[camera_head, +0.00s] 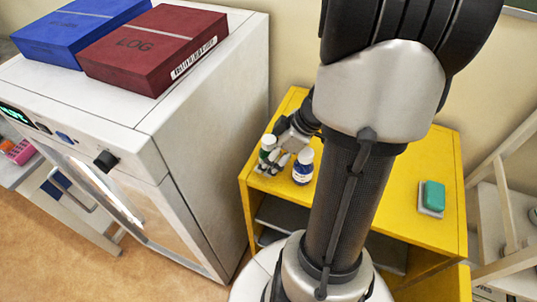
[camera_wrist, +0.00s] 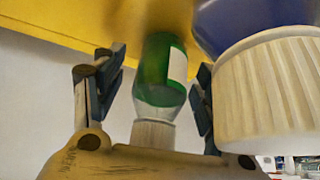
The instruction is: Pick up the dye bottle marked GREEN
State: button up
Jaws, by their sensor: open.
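The green dye bottle (camera_head: 264,155) stands on the yellow cabinet's top near its left front edge, its white cap up. In the wrist view the green bottle (camera_wrist: 160,75) shows a white label and ribbed cap, between the two fingers of my gripper (camera_wrist: 148,95). There are gaps to both fingers, so it is not gripped. In the head view my gripper (camera_head: 281,153) is open beside the bottle and partly hides it. I cannot read the bottle's marking.
A blue bottle (camera_head: 302,168) with a white cap stands close on the right; it also looms large in the wrist view (camera_wrist: 240,22). The yellow cabinet (camera_head: 420,152) carries a teal block (camera_head: 434,194) at right. A white appliance (camera_head: 200,110) with blue and red boxes stands left.

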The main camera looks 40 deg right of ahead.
jog(key=shift+w+a+f, duration=0.1)
jog(key=shift+a+f, duration=0.05)
jog(key=shift+f, duration=0.15)
jog(key=shift+c, duration=0.2)
jog(key=c, duration=1.2)
